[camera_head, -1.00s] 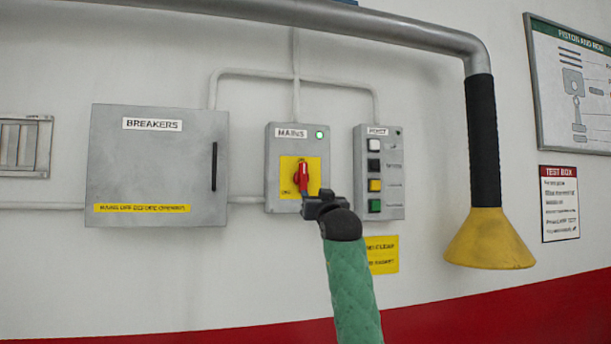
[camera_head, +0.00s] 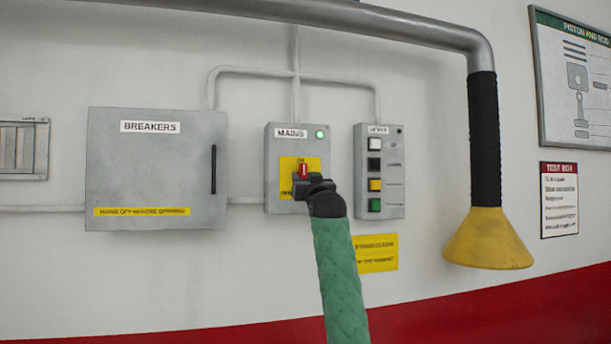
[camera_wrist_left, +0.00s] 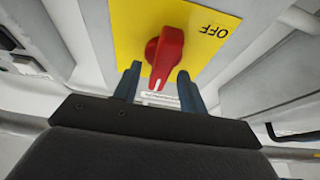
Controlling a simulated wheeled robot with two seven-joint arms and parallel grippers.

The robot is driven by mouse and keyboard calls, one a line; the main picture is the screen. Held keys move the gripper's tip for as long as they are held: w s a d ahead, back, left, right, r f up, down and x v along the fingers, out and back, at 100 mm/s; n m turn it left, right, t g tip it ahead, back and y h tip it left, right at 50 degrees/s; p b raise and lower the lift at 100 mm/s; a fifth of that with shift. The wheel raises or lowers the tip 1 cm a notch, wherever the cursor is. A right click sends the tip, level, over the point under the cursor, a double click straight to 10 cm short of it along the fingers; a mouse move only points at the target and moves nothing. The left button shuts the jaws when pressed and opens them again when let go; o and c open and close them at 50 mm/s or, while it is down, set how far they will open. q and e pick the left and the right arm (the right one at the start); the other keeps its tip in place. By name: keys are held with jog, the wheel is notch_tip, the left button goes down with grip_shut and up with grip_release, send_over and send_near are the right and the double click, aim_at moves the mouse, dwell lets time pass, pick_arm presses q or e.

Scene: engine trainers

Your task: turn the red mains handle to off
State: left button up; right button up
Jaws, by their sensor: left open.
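The red mains handle (camera_head: 303,171) sits on a yellow plate on the grey MAINS box (camera_head: 272,160), and its visible part stands about upright in the head view. In the left wrist view the handle (camera_wrist_left: 166,55) has a white mark at the end nearest my gripper, pointing away from the word OFF on the plate (camera_wrist_left: 205,30). My left gripper (camera_head: 306,185) is at the handle and hides its lower part in the head view. In the left wrist view its two fingers (camera_wrist_left: 158,85) are apart, one on each side of the handle's near end. I cannot tell whether they touch it.
A green lamp (camera_head: 320,134) glows on the MAINS box. A button box (camera_head: 394,172) is close on the right, the BREAKERS cabinet (camera_head: 155,170) on the left. A pipe with a yellow funnel (camera_head: 488,240) hangs further right. The wall below the boxes is mostly clear.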

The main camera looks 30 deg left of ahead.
pick_arm(q)
jog(key=shift+w+a, duration=0.1)
grip_shut()
dwell(0.3)
